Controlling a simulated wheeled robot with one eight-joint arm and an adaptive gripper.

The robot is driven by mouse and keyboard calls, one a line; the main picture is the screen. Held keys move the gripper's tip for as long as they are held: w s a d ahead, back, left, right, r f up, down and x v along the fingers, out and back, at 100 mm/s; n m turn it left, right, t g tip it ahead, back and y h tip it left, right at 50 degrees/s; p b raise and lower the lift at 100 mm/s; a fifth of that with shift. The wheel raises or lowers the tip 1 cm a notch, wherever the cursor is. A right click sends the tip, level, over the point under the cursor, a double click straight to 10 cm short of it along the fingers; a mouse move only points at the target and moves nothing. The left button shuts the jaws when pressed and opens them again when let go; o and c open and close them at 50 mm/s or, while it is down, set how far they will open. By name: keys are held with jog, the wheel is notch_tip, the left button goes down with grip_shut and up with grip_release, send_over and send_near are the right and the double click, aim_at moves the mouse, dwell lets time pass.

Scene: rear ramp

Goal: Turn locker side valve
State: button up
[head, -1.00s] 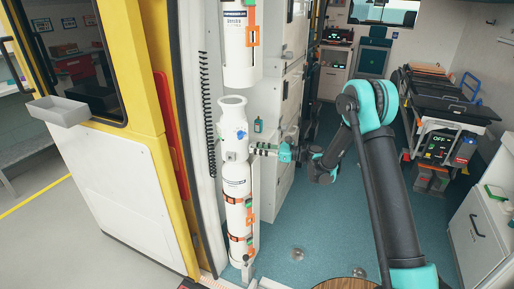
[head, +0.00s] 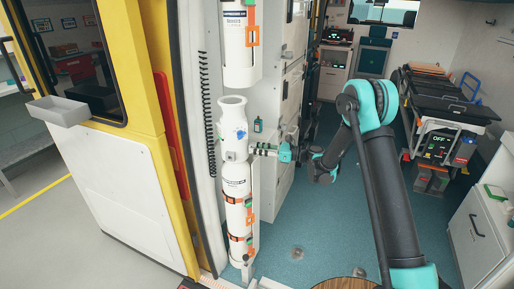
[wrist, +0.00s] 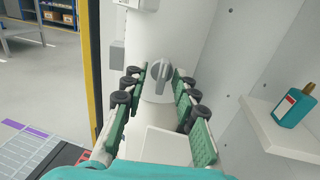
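A white cylinder assembly (head: 234,120) stands upright by the doorway in the head view. In the wrist view, a grey valve knob (wrist: 160,79) with a raised, nearly upright handle sits on the white body (wrist: 158,38). My gripper (head: 256,150) reaches in from the right at the cylinder's locker side. In the wrist view, its green-padded fingers (wrist: 160,88) are spread on both sides, with the knob between and just beyond their tips. No contact is visible there. In the head view, the side knob is too small or hidden to make out.
A teal bottle (wrist: 291,107) stands on a white shelf (wrist: 285,136) right of my fingers; it also shows in the head view (head: 258,125). A second white cylinder (head: 238,50) hangs above. White lockers (head: 285,120) stand close behind. The blue floor (head: 320,235) is mostly clear.

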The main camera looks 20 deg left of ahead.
jog(key=shift+d, duration=0.1)
jog(key=w+d, duration=0.1)
jog(key=d, duration=1)
jog(key=shift+d, duration=0.35)
jog(key=shift+r, duration=0.1)
jog(key=s+d+f+n+t+h, duration=0.1)
jog(key=s+d+n+t+h, duration=0.1)
jog(key=s+d+n+h, duration=0.3)
jog(key=s+d+f+n+t+h, duration=0.1)
jog(key=s+d+n+h, duration=0.5)
jog(key=s+d, duration=0.8)
jog(key=s+d+f+n+t+h, duration=0.2)
jog(key=s+d+n+h, duration=0.4)
jog(key=d, duration=1.3)
jog(key=s+t+h, duration=0.1)
jog(key=s, duration=0.3)
jog(key=shift+d, duration=0.3)
